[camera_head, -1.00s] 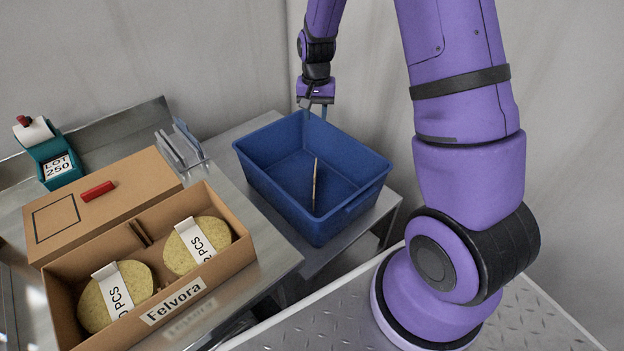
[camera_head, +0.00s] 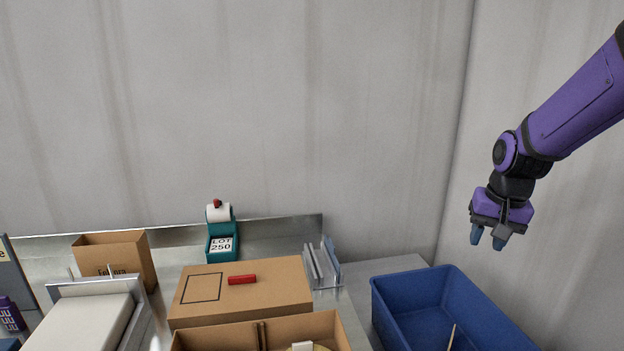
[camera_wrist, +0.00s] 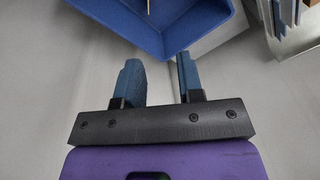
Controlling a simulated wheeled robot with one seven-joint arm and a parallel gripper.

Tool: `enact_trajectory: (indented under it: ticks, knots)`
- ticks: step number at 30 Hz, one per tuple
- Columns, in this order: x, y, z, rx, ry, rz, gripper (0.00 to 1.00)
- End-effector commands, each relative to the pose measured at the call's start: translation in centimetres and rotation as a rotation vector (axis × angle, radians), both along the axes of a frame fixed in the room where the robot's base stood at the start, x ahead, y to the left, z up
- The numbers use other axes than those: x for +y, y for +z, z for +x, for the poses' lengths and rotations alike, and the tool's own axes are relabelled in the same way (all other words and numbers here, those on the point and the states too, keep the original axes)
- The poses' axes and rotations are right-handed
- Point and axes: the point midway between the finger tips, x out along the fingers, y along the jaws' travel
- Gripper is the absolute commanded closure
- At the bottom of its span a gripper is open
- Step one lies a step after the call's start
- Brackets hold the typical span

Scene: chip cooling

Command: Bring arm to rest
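My gripper (camera_head: 488,237) hangs in the air at the right in the head view, above the blue bin. Its two blue fingers are apart with nothing between them, which the wrist view (camera_wrist: 158,78) also shows. My purple arm comes in from the upper right. The blue bin (camera_head: 400,310) stands at the lower right, and part of it shows at the top of the wrist view (camera_wrist: 185,30). A thin tan stick-like thing (camera_head: 451,338) shows inside the bin.
A closed carton (camera_head: 245,303) with a red marker-like thing (camera_head: 242,280) lies in front of a teal label dispenser (camera_head: 221,242). A clear rack (camera_head: 322,265) stands beside it. An open carton (camera_head: 330,325) and a small box (camera_head: 115,260) stand on the counter. Walls are behind.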

Motion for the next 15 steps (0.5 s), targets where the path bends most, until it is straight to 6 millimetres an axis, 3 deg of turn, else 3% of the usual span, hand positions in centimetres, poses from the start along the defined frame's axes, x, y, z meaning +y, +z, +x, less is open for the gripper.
enact_trajectory:
  ticks: [1, 6, 15]
  knots:
    - [0.4, 1.5, -1.1, -0.023, 0.02, -0.003, 0.65]
    - [1.4, 5.0, -4.8, -0.076, 0.089, -0.016, 0.65]
    - [2.9, 9.6, -12.0, -0.171, 0.204, -0.055, 0.65]
